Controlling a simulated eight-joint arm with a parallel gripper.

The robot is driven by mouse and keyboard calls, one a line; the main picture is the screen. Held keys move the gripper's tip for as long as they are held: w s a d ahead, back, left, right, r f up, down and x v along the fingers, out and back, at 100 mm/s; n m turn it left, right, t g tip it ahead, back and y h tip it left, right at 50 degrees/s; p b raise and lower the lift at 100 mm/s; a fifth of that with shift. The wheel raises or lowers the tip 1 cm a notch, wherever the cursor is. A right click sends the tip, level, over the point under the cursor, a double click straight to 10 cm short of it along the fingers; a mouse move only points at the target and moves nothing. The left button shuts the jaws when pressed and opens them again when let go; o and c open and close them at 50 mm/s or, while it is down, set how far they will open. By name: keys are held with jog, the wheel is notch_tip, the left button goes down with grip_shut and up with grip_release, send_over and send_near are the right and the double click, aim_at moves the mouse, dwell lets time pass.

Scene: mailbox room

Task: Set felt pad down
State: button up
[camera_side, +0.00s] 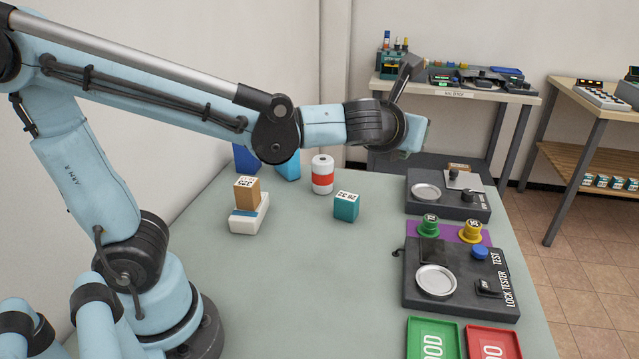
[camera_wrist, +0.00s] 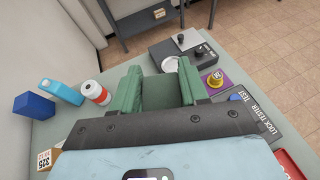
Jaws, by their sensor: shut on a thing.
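My gripper (camera_wrist: 158,78) shows in the wrist view with its two green fingers closed on a flat green piece (camera_wrist: 162,93), which I take to be the felt pad. In the side view my gripper's end (camera_side: 414,137) is high above the far part of the table (camera_side: 300,285). Its fingers and the held pad are hidden there behind my wrist. The pad's underside does not show, and I see no contact with the table.
The lock tester (camera_side: 462,278) and another dish device (camera_side: 447,203) stand right. GOOD tray (camera_side: 434,340) and red tray (camera_side: 493,343) lie front. A teal box (camera_side: 346,206) and red-white can (camera_side: 322,175) stand mid-table.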

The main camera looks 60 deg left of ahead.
jog(key=w+d+f+n+g+y, duration=0.1)
jog(key=f+n, duration=0.1)
jog(key=f, duration=0.4)
jog(key=w+d+f+n+g+y, duration=0.1)
jog(key=d+f+y, duration=0.1)
jog(key=f, duration=0.5)
jog(key=shift+f+n+g+y, duration=0.3)
jog(key=shift+n, duration=0.1)
send_over(388, 224)
notch_tip(388, 224, down, 7)
jog(key=shift+r, duration=0.1)
jog(key=shift+f, duration=1.9)
jog(key=shift+f, duration=0.2)
jog(key=o, duration=1.1)
